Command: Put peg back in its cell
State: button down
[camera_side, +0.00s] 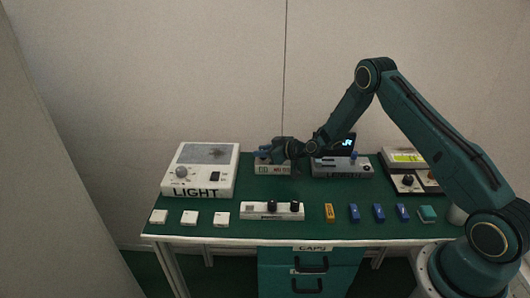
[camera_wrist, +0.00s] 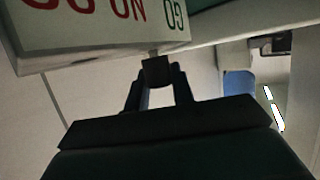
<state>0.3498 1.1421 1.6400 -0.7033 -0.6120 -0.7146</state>
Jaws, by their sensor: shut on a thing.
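My gripper (camera_side: 268,153) is at the back of the green table, over a small pale box (camera_side: 272,168) with markings on its front. In the wrist view, the gripper (camera_wrist: 157,84) is shut on a small dark piece (camera_wrist: 156,71). A short pale stem shows at its far end, close to the edge of a white panel (camera_wrist: 85,35) with red and green lettering. I cannot tell whether this piece is the peg, or whether the stem joins the panel. No cell can be clearly made out.
The LIGHT box (camera_side: 200,170) stands left, and a grey unit (camera_side: 343,168) stands right of the gripper. A white strip with two black knobs (camera_side: 258,213) lies in front. White blocks (camera_side: 190,218), an orange block (camera_side: 329,212) and several blue blocks (camera_side: 378,212) line the front.

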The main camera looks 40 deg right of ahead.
notch_tip(320, 180, up, 19)
jog(key=shift+r, duration=0.2)
dwell(0.5)
dwell(0.5)
jog(key=s+a+f, duration=0.6)
jog(key=a, duration=0.2)
jog(key=s+a+f, duration=0.6)
jog(key=a+f, duration=0.1)
jog(key=a, duration=0.2)
jog(key=shift+s+f, duration=0.25)
jog(key=shift+s, duration=0.05)
jog(key=shift+a, duration=0.1)
jog(key=shift+f, duration=0.2)
jog(key=shift+f, duration=2.7)
jog(key=shift+f, duration=1.4)
